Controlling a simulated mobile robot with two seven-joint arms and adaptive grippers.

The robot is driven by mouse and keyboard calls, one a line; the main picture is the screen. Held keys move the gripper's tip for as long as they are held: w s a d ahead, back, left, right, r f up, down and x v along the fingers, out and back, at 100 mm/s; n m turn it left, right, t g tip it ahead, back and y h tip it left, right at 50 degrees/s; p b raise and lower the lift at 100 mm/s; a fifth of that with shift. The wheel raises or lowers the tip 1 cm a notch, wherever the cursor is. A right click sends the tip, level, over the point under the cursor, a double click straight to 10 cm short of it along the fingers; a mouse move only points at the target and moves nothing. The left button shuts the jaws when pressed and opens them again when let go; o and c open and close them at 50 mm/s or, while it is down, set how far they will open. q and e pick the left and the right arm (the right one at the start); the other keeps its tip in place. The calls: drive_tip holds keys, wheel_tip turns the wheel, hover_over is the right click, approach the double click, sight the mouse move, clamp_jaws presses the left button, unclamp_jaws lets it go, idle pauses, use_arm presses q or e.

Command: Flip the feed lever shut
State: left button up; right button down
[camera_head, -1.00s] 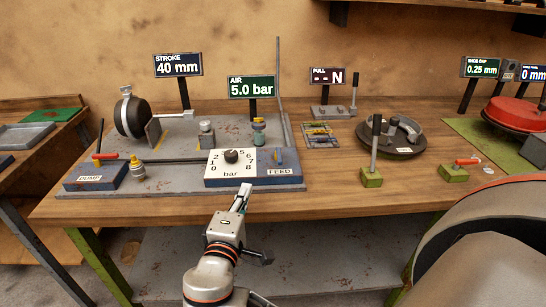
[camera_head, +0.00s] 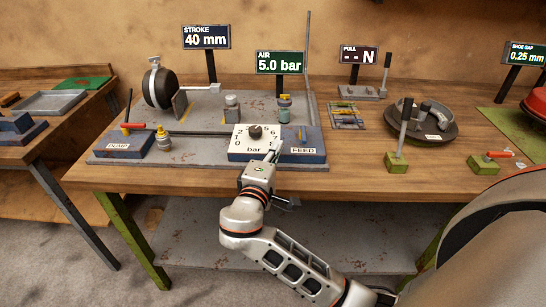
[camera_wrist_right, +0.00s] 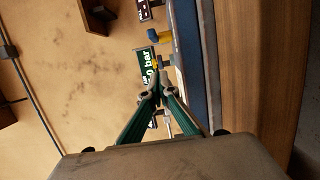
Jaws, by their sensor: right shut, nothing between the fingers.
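The feed lever (camera_head: 301,134) is a small blue and yellow lever standing up from the blue box labelled FEED (camera_head: 303,151). A blue-tipped yellow lever that looks like it shows in the right wrist view (camera_wrist_right: 160,36), above the fingertips in that picture. My right gripper (camera_head: 276,148) is shut and empty. In the head view its tips overlap the lower right of the white bar dial, left of the lever and apart from it. In the right wrist view the fingers (camera_wrist_right: 155,93) meet at their tips. My left gripper is not in view.
The bar dial (camera_head: 240,145) with a dark knob stands left of the FEED box. A DUMP box (camera_head: 124,146) with a red lever is farther left. Green-based levers (camera_head: 396,162) stand to the right. The AIR sign (camera_head: 280,62) reads 5.0 bar.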

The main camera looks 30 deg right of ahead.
sight(294, 152)
drive_tip(key=x, duration=0.3)
drive_tip(key=shift+w+d+r, duration=0.15)
drive_tip(key=shift+w+d, duration=0.05)
drive_tip(key=shift+s+d+p, duration=0.4)
drive_tip(key=shift+s+d, duration=0.35)
drive_tip(key=shift+d, duration=0.25)
drive_tip(key=shift+s+d, duration=0.25)
drive_tip(key=shift+d, duration=0.05)
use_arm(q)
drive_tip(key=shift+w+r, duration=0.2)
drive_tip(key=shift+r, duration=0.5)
use_arm(e)
drive_tip(key=shift+s+d, duration=0.15)
drive_tip(key=shift+d, duration=0.1)
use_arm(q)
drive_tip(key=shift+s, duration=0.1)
